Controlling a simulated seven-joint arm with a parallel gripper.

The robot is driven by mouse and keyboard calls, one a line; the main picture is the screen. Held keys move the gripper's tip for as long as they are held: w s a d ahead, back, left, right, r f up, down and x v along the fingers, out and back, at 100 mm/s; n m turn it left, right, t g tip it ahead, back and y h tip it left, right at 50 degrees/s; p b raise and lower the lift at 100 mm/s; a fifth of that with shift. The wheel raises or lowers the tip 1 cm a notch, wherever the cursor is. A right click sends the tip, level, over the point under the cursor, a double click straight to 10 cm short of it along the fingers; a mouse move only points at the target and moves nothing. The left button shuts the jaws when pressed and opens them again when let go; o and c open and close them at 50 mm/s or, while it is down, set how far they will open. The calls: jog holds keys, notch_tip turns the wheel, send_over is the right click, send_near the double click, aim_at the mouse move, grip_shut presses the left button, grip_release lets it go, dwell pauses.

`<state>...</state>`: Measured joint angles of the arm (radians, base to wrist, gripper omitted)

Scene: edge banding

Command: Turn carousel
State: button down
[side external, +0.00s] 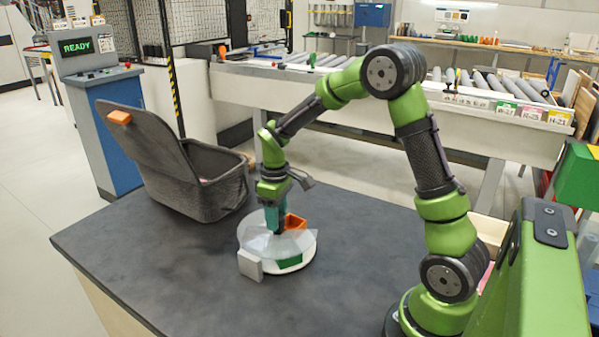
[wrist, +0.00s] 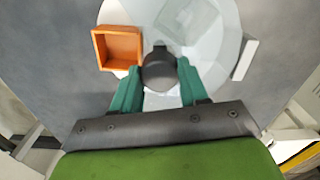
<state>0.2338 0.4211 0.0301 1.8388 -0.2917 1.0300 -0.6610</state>
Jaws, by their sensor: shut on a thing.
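The carousel (side external: 305,248) is a round white disc with a clear, faceted top, lying on the dark table. It also shows in the wrist view (wrist: 215,30). A dark round knob (wrist: 159,72) stands up from it. My gripper (wrist: 158,88), with teal fingers, is shut on this knob, one finger on each side. In the side view my gripper (side external: 275,222) points down over the disc, and the knob is mostly hidden. An open orange box (wrist: 118,48) sits at the disc's left in the wrist view; it also shows in the side view (side external: 295,222).
A pale upright block (side external: 250,265) stands at the disc's front left rim. A green patch (side external: 289,262) shows on the disc's near side. An open dark grey case (side external: 205,185) stands at the table's back left. The table (side external: 150,265) is clear at front left.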

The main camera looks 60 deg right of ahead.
jog(key=shift+m, duration=11.6)
jog(key=c, duration=0.6)
grip_release()
notch_tip(320, 180, up, 17)
jog(key=shift+f, duration=0.1)
